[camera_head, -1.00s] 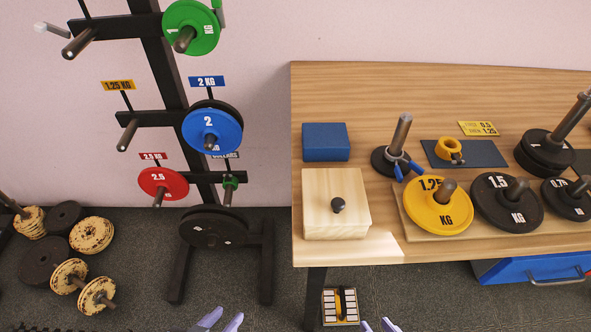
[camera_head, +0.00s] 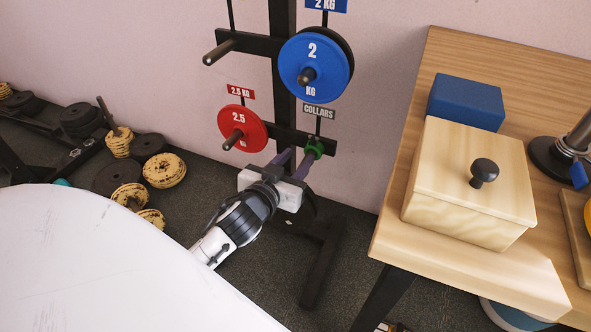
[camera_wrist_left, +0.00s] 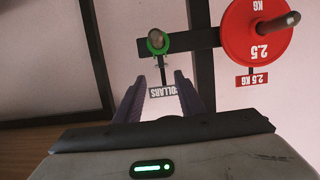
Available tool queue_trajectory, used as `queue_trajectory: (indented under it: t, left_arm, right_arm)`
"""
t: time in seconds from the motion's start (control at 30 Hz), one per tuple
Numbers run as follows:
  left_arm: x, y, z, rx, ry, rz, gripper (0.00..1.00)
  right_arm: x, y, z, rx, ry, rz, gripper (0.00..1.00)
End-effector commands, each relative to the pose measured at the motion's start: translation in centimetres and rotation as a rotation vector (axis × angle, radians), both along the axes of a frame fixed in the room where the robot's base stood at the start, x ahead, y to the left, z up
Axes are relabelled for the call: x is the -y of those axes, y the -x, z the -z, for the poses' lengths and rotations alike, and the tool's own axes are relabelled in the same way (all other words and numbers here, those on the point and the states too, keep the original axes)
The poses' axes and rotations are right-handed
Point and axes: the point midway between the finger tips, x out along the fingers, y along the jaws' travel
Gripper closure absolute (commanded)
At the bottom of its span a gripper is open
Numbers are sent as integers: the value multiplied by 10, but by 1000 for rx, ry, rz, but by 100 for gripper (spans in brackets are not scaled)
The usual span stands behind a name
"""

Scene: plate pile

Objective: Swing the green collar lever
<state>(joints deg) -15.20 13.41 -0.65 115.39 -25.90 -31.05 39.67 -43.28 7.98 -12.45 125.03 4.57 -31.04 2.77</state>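The green collar (camera_head: 313,148) sits on the lower right peg of the black rack, above which hangs a "COLLARS" label (camera_head: 319,112). In the left wrist view the collar (camera_wrist_left: 157,42) is beyond my fingertips, around the peg end. Its lever cannot be told clearly from its ring. My left gripper (camera_head: 293,160) is just left of and below the collar in the head view. Its two purple fingers stand apart with nothing between them, and it also shows in the left wrist view (camera_wrist_left: 158,88). My right gripper is out of view.
A red 2.5 kg plate (camera_head: 242,128) hangs on the peg left of the collar, and a blue 2 kg plate (camera_head: 316,74) hangs above. The wooden table (camera_head: 420,252) with a lidded box (camera_head: 460,185) stands to the right. Worn plates lie on the floor at left.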

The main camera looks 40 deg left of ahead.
Motion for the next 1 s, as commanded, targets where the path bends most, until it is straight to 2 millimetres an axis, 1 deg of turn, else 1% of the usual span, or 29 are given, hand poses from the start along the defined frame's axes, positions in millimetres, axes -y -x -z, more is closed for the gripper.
queue_trajectory:
  t: [0.03, 0.17, 0.63, 0.77, 0.8, 0.9, 1.0]
  left_arm:
    - [-2, -2, 0, 9, 0, -6, 64]
    - [-4, -7, -2, 14, 0, -7, 64]
    - [-11, -41, 10, 11, -1, -5, 64]
    - [-15, -51, 12, 11, -2, -6, 64]
    - [-15, -54, 11, 10, 0, -7, 64]
    - [-17, -61, 13, 10, 0, -7, 64]
    - [-18, -69, 15, 11, 1, -7, 64]
  right_arm:
    - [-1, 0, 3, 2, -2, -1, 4]
    - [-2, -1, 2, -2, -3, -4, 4]
    - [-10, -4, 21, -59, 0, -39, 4]
    - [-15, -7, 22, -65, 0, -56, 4]
    - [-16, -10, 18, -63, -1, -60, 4]
    - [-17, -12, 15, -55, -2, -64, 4]
    - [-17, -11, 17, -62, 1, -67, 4]
